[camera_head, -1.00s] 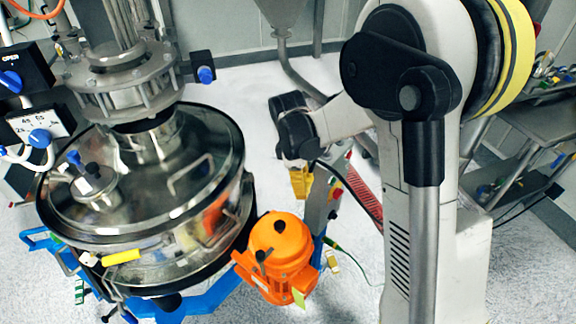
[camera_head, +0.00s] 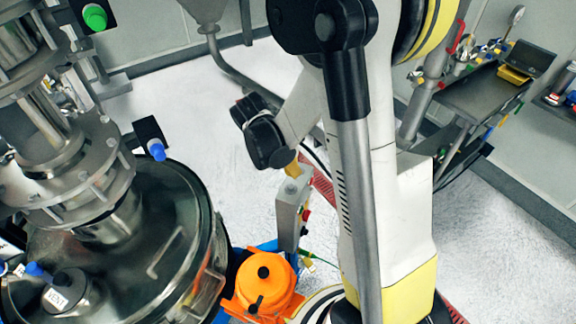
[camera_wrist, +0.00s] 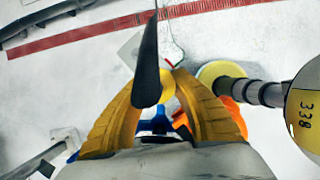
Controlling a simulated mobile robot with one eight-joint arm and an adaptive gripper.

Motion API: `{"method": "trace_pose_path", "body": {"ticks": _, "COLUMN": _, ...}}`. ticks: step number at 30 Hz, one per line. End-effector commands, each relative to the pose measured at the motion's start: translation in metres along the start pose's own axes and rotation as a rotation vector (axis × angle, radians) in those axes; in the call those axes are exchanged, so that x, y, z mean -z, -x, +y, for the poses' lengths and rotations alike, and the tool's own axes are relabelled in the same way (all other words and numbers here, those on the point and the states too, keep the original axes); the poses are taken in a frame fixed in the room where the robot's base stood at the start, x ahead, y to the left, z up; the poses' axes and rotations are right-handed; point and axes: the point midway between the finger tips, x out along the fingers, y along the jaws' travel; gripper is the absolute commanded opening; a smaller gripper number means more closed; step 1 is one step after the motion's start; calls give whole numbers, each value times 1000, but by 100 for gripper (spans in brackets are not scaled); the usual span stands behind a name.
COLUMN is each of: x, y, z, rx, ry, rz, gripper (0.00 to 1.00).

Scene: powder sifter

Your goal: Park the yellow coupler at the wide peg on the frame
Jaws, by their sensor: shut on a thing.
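My gripper (camera_wrist: 165,78) shows in the wrist view as two yellow ribbed fingers closed around a small round yellow piece, which I take to be the yellow coupler (camera_wrist: 169,88). A dark curved strip crosses in front of the left finger. In the head view my gripper (camera_head: 292,167) is small and points down just above a grey post; its fingers hide the coupler there. The blue frame (camera_wrist: 160,121) shows below the fingers in the wrist view. I cannot make out the wide peg on it.
An orange motor (camera_head: 265,287) stands close by, left of and below the grey post (camera_head: 291,198). The steel vessel (camera_head: 165,250) fills the lower left. A red strip (camera_head: 322,182) lies on the open white floor. A dark cart (camera_head: 480,100) stands at the right.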

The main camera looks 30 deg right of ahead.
Motion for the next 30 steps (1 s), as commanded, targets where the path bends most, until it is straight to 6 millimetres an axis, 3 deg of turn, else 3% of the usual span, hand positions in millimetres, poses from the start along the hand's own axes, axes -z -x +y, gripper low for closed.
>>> {"method": "trace_pose_path", "body": {"ticks": 21, "x": 24, "y": -56, "z": 2, "rx": 0, "ry": -1, "rz": 1, "gripper": 0}}
{"method": "trace_pose_path", "body": {"ticks": 30, "x": 26, "y": -61, "z": 2, "rx": 0, "ry": -1, "rz": 1, "gripper": 0}}
